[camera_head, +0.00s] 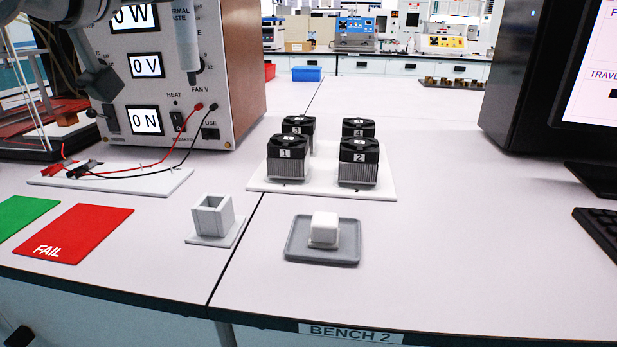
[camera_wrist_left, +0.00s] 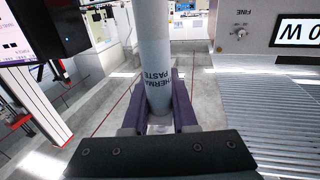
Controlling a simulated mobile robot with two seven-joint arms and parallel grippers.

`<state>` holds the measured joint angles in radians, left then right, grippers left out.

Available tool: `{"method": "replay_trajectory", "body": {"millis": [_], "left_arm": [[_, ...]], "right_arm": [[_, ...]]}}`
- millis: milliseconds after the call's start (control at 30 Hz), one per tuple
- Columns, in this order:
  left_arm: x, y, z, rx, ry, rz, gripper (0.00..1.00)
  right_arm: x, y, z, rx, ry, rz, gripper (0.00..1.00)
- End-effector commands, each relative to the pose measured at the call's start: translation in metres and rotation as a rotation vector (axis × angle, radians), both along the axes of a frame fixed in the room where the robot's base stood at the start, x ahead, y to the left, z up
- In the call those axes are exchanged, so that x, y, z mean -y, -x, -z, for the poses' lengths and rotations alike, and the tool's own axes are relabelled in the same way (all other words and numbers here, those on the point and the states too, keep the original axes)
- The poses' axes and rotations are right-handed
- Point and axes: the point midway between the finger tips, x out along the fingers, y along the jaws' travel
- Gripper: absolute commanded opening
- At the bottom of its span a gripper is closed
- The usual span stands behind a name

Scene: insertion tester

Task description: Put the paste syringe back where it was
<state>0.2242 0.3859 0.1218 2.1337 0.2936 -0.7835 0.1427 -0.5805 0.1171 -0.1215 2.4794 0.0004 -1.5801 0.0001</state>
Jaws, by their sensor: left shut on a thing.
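The paste syringe (camera_head: 187,38) is a pale grey tube, upright at the top left in the head view, in front of the instrument panel. Its top is cut off there. In the left wrist view the syringe (camera_wrist_left: 154,55) shows lettering along its barrel. My left gripper (camera_wrist_left: 160,122) is shut on it, with purple fingers on both sides of the barrel. A grey square holder (camera_head: 212,217) with an open, empty top stands on the bench, below and a little right of the syringe in the head view. My right gripper is not in view.
A metal instrument (camera_head: 150,75) with red and black leads stands behind. A red FAIL mat (camera_head: 72,234) lies left of the holder. A grey tray (camera_head: 322,257) bears a white block (camera_head: 325,226). Several finned coolers (camera_head: 287,160) stand on a white plate.

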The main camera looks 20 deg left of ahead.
Motion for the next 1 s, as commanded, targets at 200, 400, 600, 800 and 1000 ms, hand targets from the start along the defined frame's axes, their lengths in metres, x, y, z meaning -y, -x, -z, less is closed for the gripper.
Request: {"method": "replay_trajectory", "body": {"millis": [200,400,600,800,1000], "left_arm": [[-0.012,-0.005,0.006,-0.003,0.0,-0.084,0.0],[-0.012,-0.004,0.059,-0.01,0.004,-0.088,0.0],[-0.012,-0.004,0.117,-0.009,0.003,-0.087,0.0],[-0.012,-0.004,0.15,-0.005,0.002,-0.087,0.0],[-0.012,-0.004,0.171,-0.006,0.001,-0.087,0.0]], "right_arm": [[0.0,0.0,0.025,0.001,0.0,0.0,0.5],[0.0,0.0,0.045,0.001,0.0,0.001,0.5],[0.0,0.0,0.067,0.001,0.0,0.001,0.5],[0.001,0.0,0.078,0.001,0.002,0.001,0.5],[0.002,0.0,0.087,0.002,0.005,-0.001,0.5]]}}
